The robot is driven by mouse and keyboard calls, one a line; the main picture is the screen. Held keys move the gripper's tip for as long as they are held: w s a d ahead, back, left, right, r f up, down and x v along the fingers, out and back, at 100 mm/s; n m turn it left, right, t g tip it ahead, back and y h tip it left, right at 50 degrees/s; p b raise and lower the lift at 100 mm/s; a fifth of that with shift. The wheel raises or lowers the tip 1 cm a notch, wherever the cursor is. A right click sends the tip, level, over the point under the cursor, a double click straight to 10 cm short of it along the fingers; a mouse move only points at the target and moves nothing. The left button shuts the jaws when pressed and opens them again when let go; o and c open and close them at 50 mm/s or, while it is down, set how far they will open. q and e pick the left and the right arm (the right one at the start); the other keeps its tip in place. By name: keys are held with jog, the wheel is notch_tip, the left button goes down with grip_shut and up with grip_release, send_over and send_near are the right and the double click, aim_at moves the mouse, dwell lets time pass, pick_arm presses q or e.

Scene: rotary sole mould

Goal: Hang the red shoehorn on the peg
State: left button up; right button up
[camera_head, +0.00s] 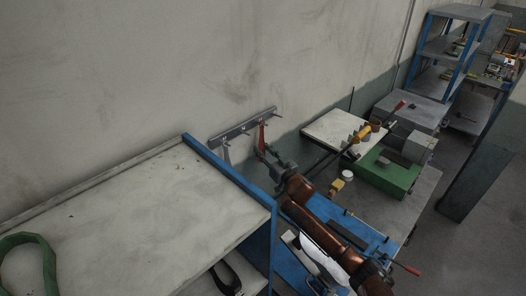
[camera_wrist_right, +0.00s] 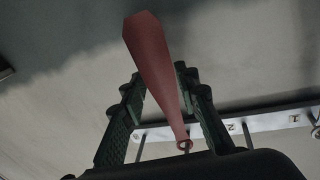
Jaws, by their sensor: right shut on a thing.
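The red shoehorn (camera_head: 262,136) is held by my right gripper (camera_head: 265,154), close in front of the wall rail (camera_head: 243,127) with its pegs. In the right wrist view the shoehorn (camera_wrist_right: 153,62) runs between the two green fingers of the gripper (camera_wrist_right: 160,88), its broad end away from the wrist. Its narrow end has a small ring (camera_wrist_right: 184,145), close to the rail (camera_wrist_right: 265,121) in that picture. Whether the ring touches or is around a peg cannot be told. Something pale hangs below the left part of the rail. My left gripper is out of view.
A pale-topped bench with a blue edge (camera_head: 228,172) stands left of my right arm, with a green loop (camera_head: 48,262) on it. To the right are a pale board (camera_head: 330,126), a green machine (camera_head: 378,172) and a blue shelf rack (camera_head: 425,45). The wall is close behind the rail.

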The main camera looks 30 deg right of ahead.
jog(key=shift+d, duration=0.2)
jog(key=o, duration=1.2)
jog(key=shift+s, duration=0.1)
